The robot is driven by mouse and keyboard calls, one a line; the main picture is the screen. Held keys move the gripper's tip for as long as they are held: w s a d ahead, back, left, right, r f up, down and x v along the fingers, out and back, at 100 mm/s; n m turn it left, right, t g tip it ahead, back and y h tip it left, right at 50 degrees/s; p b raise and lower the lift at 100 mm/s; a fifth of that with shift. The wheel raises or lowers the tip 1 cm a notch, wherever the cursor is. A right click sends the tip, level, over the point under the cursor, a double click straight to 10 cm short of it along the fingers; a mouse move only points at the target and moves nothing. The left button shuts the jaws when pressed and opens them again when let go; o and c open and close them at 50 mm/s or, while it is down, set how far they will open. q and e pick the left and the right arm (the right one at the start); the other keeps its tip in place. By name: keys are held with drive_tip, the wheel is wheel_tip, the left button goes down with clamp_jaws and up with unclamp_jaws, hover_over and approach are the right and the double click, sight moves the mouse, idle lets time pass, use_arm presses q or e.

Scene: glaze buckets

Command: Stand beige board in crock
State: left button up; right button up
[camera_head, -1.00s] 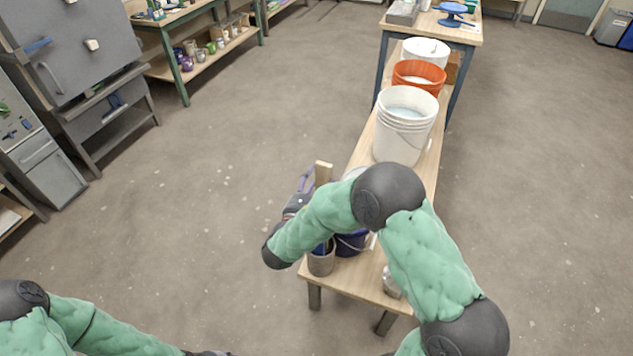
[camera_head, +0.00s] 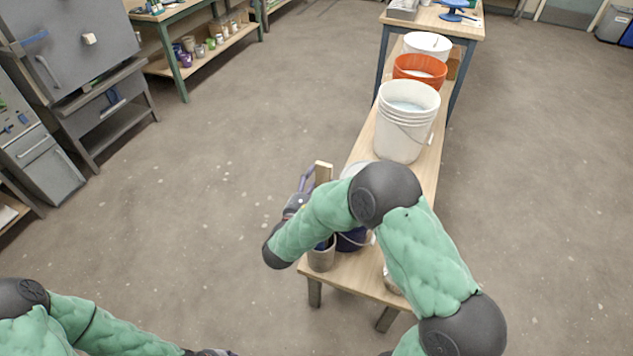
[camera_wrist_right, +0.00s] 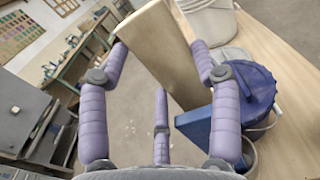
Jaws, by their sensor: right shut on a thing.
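The beige board (camera_head: 323,172) is a flat wooden piece, and its top shows above my right forearm in the head view. My right gripper (camera_head: 307,182) is shut on it; in the right wrist view the purple fingers lie on both sides of the board (camera_wrist_right: 160,45), which is tilted there. The grey crock (camera_head: 321,259) stands at the near left corner of the bench, partly hidden by my arm. In the wrist view, a blue slab (camera_wrist_right: 196,127) appears to stand in the crock (camera_wrist_right: 250,158). The board's lower end is hidden in the head view. My left gripper's fingers are out of view.
A dark blue bucket (camera_head: 352,239) stands beside the crock. Farther along the bench (camera_head: 362,148) are a large white bucket (camera_head: 402,135), an orange bucket (camera_head: 419,70) and another white bucket (camera_head: 427,44). Open floor lies left of the bench.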

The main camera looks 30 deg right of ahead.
wheel_tip(320, 180, down, 7)
drive_tip(key=b, duration=0.5)
idle(1.3)
drive_tip(key=o, duration=1.5)
drive_tip(key=c, duration=0.5)
drive_tip(key=shift+o, duration=0.2)
drive_tip(key=shift+a, duration=0.1)
drive_tip(key=v, duration=0.8)
drive_tip(key=shift+p, duration=0.3)
idle(0.3)
